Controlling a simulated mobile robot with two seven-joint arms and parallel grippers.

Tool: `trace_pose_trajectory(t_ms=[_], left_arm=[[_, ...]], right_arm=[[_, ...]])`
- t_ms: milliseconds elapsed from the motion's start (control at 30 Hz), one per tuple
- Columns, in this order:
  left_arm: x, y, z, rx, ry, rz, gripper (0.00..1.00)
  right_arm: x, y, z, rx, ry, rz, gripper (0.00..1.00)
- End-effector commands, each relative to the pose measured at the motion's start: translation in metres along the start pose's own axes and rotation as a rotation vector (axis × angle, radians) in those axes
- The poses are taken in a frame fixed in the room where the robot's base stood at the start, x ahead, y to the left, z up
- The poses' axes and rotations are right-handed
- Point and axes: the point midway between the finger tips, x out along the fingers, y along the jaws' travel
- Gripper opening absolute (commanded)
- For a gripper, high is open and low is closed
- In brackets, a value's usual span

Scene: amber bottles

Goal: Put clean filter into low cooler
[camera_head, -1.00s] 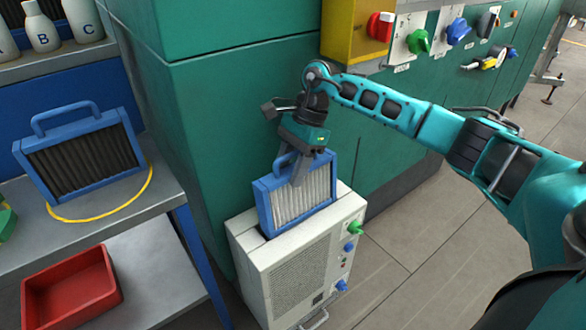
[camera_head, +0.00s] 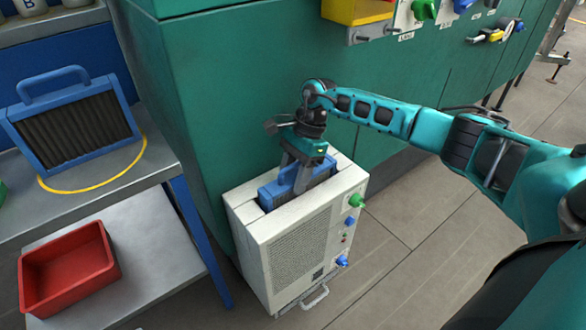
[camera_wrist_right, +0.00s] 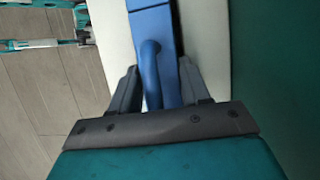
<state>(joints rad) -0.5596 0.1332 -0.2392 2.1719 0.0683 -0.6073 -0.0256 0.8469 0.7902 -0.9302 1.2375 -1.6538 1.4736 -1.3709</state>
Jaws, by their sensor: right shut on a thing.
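The clean filter (camera_head: 268,196) has a blue frame and sits deep in the top slot of the low white cooler (camera_head: 297,257). Only its upper frame and handle stand above the slot. My right gripper (camera_head: 301,180) is shut on the filter's handle, just over the cooler's top. In the right wrist view the blue handle (camera_wrist_right: 151,75) runs between the fingers of the right gripper (camera_wrist_right: 158,90), with the cooler's pale top (camera_wrist_right: 205,45) on both sides. A second blue-framed filter (camera_head: 75,128), with dark pleats, leans upright on the grey bench. My left gripper is not in view.
A green cabinet (camera_head: 225,110) stands right behind the cooler. The grey bench (camera_head: 150,175) is at the left, with a yellow ring (camera_head: 110,182) on its top and a red tray (camera_head: 68,268) on its lower shelf. Open floor (camera_head: 400,240) lies to the right.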

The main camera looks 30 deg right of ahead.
Motion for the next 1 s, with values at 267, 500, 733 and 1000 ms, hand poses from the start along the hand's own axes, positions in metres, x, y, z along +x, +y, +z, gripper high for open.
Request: trace_pose_trajectory(t_ms=[267,500,733,1000], left_arm=[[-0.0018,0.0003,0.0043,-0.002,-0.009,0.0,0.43],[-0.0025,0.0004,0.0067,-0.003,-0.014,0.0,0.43],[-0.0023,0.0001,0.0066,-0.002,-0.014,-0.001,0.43],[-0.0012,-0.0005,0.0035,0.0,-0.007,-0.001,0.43]], right_arm=[[0.0026,-0.0007,-0.0015,0.001,0.002,-0.004,0.0],[0.0031,-0.0009,-0.0005,0.001,0.003,-0.005,0.0],[0.0043,-0.0008,0.0024,-0.002,0.001,-0.005,0.0],[0.0055,-0.0008,0.0036,-0.004,-0.002,-0.004,0.0]])
